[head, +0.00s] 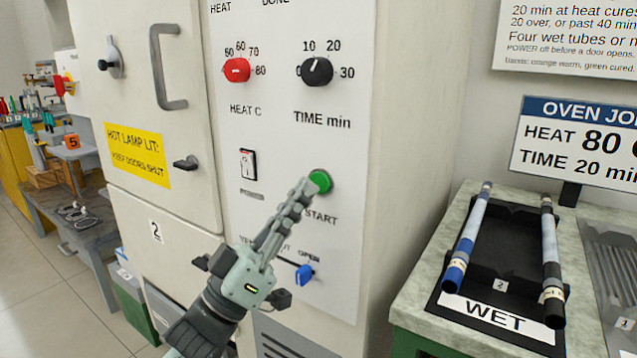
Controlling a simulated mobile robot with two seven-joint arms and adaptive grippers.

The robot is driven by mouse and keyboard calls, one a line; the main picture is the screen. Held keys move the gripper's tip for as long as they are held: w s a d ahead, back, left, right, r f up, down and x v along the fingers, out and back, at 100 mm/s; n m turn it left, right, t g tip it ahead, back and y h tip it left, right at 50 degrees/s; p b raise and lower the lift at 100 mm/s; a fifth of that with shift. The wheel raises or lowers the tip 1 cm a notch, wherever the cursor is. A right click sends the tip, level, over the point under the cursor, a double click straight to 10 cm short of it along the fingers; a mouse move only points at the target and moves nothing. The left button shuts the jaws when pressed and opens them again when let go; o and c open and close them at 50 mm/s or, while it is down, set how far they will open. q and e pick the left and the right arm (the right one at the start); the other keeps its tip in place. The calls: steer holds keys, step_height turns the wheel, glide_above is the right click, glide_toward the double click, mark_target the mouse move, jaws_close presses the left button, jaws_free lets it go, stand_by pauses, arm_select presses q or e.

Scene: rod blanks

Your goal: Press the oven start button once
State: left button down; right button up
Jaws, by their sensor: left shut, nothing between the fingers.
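The green start button (321,181) sits on the white oven panel (345,120), above the word START. My left gripper (308,186) is shut and empty, with its fingertips at the left edge of the button. I cannot tell whether the tips touch it. The red heat knob (237,69) points near 80, though its exact setting is hard to read. The black time knob (316,71) is to its right. The power switch (248,163) is left of the button, and a blue vent slider (304,274) is below it, near OPEN. My right gripper is not in view.
The oven doors (190,130) on the left look shut. At right, a counter (415,300) bears a black rack (500,243) marked WET with two tubes (468,235). A job sign (575,150) stands behind it. A workbench (85,235) is at far left.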

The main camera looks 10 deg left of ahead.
arm_select(q)
steer(key=shift+w, duration=0.1)
steer(key=shift+w+d, duration=0.15)
steer(key=shift+w, duration=0.2)
steer(key=shift+w+d, duration=0.15)
steer(key=shift+w, duration=0.2)
stand_by(0.5)
stand_by(0.4)
steer(key=shift+s+a+p, duration=0.25)
steer(key=shift+s+p, duration=0.1)
steer(key=shift+s, duration=0.4)
steer(key=s, duration=0.1)
steer(key=s+a, duration=0.1)
steer(key=s, duration=0.2)
steer(key=shift+s+a+p, duration=0.35)
steer(key=shift+s+p, duration=0.05)
stand_by(0.3)
